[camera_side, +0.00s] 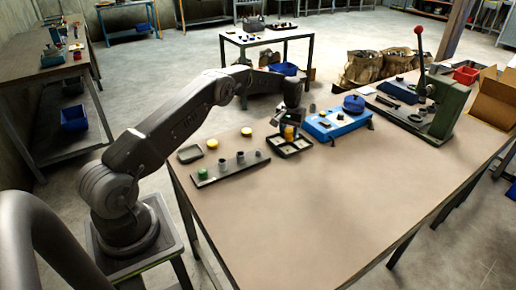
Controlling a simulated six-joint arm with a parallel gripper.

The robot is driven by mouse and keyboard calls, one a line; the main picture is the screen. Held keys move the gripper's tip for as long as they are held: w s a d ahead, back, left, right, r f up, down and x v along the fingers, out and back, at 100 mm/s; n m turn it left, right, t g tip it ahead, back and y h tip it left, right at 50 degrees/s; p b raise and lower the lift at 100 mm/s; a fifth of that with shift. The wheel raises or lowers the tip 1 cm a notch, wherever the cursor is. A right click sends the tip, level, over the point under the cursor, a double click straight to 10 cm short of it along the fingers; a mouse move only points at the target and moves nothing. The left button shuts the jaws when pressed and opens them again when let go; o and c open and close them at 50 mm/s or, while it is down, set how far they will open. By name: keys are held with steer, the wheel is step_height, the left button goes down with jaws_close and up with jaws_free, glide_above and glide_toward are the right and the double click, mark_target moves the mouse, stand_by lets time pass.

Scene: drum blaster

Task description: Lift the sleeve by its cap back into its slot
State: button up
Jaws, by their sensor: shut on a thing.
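My gripper (289,128) is over the black divided tray (303,151), beside the blue machine. It is shut on a small orange-yellow piece (290,133), which looks like the capped sleeve. The gripper hides part of it, and I cannot tell whether its lower end touches the tray. A dark slotted rack (232,173) lies left of the tray. It bears a green-capped piece (204,174) at its left end and grey sleeves (222,164) along its length.
The blue machine (325,127) with a round dark blue top stands close to the gripper's right. Two yellow discs (212,143) and a grey dish (190,154) lie behind the rack. A green press (447,105) stands at the right. The table's front is clear.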

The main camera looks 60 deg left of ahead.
steer(key=shift+f, duration=2.45)
steer(key=o, duration=1)
steer(key=shift+o, duration=0.5)
steer(key=shift+o, duration=1.2)
steer(key=shift+r, duration=0.1)
steer(key=shift+r, duration=3.4)
